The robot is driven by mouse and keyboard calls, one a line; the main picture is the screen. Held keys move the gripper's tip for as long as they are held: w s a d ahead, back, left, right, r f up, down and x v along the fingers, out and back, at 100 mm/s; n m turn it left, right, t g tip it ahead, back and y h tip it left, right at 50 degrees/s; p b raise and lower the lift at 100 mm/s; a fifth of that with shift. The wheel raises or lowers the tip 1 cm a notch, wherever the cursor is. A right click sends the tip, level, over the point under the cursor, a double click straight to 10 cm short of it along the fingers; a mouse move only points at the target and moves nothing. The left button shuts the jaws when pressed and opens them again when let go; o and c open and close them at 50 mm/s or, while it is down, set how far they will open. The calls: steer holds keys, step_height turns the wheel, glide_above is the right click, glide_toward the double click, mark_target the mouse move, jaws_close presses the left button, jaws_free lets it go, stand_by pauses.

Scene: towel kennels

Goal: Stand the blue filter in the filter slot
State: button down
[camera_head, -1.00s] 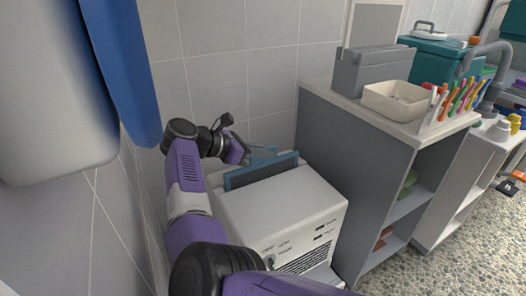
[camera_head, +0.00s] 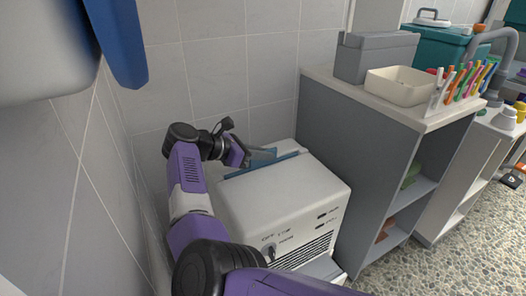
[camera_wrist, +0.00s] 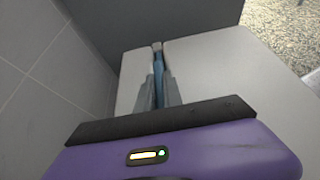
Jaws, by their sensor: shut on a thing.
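The blue filter (camera_head: 285,157) is a thin upright panel with a blue edge. In the head view only a low strip of it shows above the back of the white machine (camera_head: 300,194); the rest is hidden. In the wrist view the blue filter (camera_wrist: 159,69) is a narrow blue line along the filter slot (camera_wrist: 157,46), between two pale parts of the machine's top. My gripper (camera_head: 260,157) is at the filter's top edge, shut on it. The gripper's grey fingers (camera_wrist: 159,92) flank the blue line in the wrist view. Whether the filter touches the slot's bottom is hidden.
A grey cabinet (camera_head: 352,150) stands right of the machine, holding a grey box (camera_head: 376,58), a cream bin (camera_head: 400,86) and several coloured pens (camera_head: 464,84). Tiled walls are close behind and left. A blue hanging panel (camera_head: 118,40) is at upper left.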

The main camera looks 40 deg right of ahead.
steer(key=shift+f, duration=0.2)
steer(key=c, duration=1.4)
jaws_free()
steer(key=p+v, duration=0.2)
steer(key=v, duration=0.5)
steer(key=shift+a+r, duration=0.25)
steer(key=shift+a, duration=0.05)
